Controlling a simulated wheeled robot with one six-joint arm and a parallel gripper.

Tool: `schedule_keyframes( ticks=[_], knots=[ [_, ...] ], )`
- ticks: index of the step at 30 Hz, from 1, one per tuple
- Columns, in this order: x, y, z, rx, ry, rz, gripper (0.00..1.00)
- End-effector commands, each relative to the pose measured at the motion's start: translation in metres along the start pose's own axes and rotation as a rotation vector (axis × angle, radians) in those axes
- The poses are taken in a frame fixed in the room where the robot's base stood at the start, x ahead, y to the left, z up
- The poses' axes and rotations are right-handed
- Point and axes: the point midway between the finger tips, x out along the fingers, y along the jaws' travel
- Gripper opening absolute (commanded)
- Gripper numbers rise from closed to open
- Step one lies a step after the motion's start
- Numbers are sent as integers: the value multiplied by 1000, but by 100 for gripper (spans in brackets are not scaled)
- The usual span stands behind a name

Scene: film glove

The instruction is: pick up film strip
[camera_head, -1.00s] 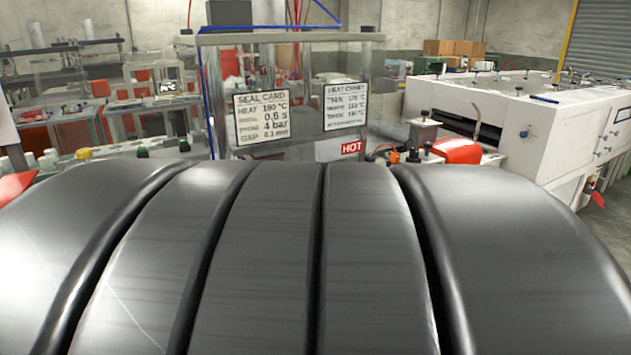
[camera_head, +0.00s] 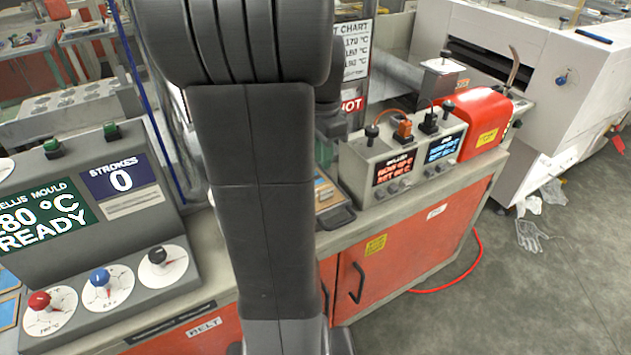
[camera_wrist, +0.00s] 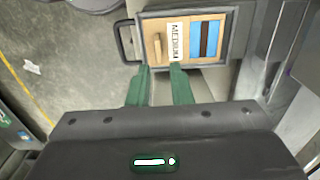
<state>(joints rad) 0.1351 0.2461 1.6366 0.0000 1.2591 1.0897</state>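My gripper (camera_wrist: 160,68) shows in the wrist view with two green fingers apart and nothing between them. The fingertips are at the near edge of a dark-rimmed tray (camera_wrist: 137,17); I cannot tell whether they touch it. In the tray are a MEDIUM label (camera_wrist: 175,42), a small tan piece (camera_wrist: 157,55) and a flat blue rectangle with a dark stripe (camera_wrist: 205,38). I cannot tell which of these is the film strip.
A grey control box (camera_head: 365,165) with two displays and a red machine (camera_head: 470,115) stand right of the tray on the bench. A mould panel (camera_head: 100,215) with knobs is at the left. A white glove (camera_head: 535,236) lies on the open floor at right.

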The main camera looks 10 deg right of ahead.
Motion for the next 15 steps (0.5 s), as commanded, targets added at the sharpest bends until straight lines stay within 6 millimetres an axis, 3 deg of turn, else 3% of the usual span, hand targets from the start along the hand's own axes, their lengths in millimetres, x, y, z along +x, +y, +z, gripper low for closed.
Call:
schedule_keyframes(
  ticks=[6,15],
  knots=[
    [43,0,0,-1,-2,3,19],
    [67,2,-1,-1,-1,3,19]
  ],
)
